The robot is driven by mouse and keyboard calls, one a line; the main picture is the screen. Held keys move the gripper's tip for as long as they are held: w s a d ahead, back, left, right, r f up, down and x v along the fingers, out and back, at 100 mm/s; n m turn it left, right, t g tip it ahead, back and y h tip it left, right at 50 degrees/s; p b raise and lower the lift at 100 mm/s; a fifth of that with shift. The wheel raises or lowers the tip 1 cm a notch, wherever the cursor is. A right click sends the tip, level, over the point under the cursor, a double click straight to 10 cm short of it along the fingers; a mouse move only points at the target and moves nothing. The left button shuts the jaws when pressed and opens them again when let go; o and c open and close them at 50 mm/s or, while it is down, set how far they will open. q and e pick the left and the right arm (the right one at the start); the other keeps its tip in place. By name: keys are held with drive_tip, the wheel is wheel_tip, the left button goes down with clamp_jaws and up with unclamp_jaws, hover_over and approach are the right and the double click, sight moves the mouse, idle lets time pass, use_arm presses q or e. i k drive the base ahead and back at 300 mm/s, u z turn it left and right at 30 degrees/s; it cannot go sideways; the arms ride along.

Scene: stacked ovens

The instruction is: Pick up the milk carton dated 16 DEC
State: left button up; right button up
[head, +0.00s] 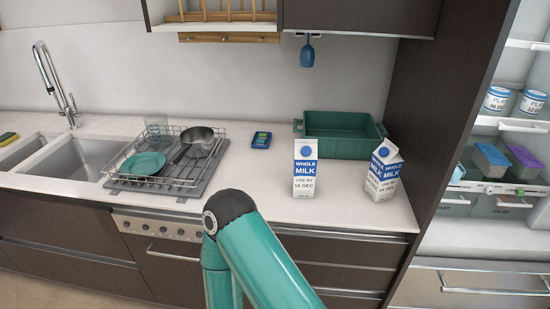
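Two white and blue whole milk cartons stand upright on the counter. The right carton (382,172) is turned at an angle, near the counter's right end. Its date is too small and slanted for me to read surely. The two cartons stand apart, with bare counter between them. Neither gripper is in view. A teal arm of mine rises from the bottom middle, its bend in front of the counter edge. Nothing touches either carton.
A green crate (340,147) stands behind the cartons. A dish rack (180,183) with a pan (198,143) and a teal plate (143,163) is left, beside the sink (85,158). A dark tall panel (438,130) borders the counter at right, before an open fridge (470,236).

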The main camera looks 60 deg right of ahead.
sight(305, 156)
drive_tip(key=i, duration=0.9)
drive_tip(key=z, duration=4.4)
drive_tip(key=k, duration=0.15)
drive_tip(key=u, duration=2.3)
drive_tip(key=k, duration=0.85)
drive_tip(key=z, duration=0.2)
drive_tip(key=i, duration=1)
drive_tip(key=u, duration=0.05)
